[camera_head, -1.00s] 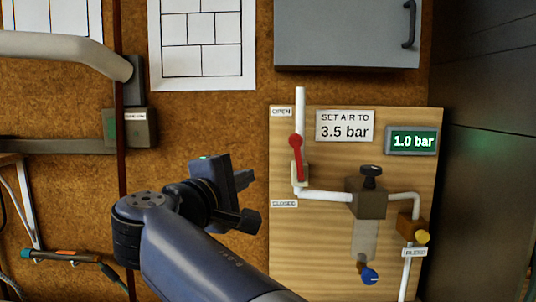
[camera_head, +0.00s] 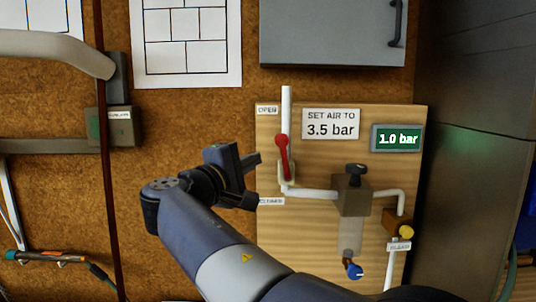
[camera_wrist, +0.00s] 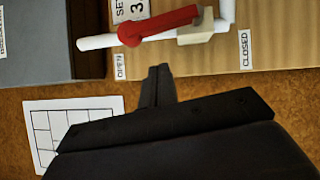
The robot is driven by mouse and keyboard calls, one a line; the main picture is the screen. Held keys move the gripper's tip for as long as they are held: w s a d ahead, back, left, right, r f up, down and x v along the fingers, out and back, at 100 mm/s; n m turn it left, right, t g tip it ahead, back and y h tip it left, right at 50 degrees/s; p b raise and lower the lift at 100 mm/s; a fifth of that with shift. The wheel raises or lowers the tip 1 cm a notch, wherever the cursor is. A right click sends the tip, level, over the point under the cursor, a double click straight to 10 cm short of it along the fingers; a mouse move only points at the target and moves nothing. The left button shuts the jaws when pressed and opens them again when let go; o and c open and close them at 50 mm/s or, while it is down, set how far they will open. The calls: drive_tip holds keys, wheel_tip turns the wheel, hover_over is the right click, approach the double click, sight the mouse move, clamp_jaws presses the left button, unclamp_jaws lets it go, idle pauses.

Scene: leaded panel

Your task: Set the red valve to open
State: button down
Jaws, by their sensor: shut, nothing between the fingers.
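The red valve lever (camera_head: 283,157) is on a white upright pipe on the wooden panel (camera_head: 310,240). Its round end points up, along the pipe, towards the OPEN label (camera_head: 267,109). The CLOSED label (camera_head: 271,201) is below it. My gripper (camera_head: 254,159) is just left of the lever in the head view, apart from it in the picture. In the wrist view, my gripper's fingers (camera_wrist: 159,70) are together and empty, below the red lever (camera_wrist: 158,24), which lies along the pipe with its round end towards the OPEN label (camera_wrist: 119,67).
A sign (camera_head: 331,123) reads "SET AIR TO 3.5 bar", and a green display (camera_head: 397,139) reads 1.0 bar. A regulator (camera_head: 352,195) with a black knob and a yellow-knobbed bleed valve (camera_head: 399,227) are right of the lever. A grey cabinet (camera_head: 330,35) hangs above.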

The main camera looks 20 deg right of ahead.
sight(285, 159)
drive_tip(key=shift+s+d+r, duration=0.1)
drive_tip(key=shift+s+d, duration=0.05)
drive_tip(key=shift+d, duration=0.45)
drive_tip(key=shift+s+d+r, duration=0.1)
drive_tip(key=shift+s+d, duration=0.1)
drive_tip(key=shift+d, duration=0.4)
drive_tip(key=shift+s+d+r, duration=0.1)
drive_tip(key=shift+s+d, duration=0.05)
drive_tip(key=shift+d, duration=0.45)
drive_tip(key=shift+s+d+r+m, duration=0.1)
drive_tip(key=shift+d+r+m, duration=0.15)
drive_tip(key=shift+d, duration=0.25)
drive_tip(key=shift+a+f, duration=0.1)
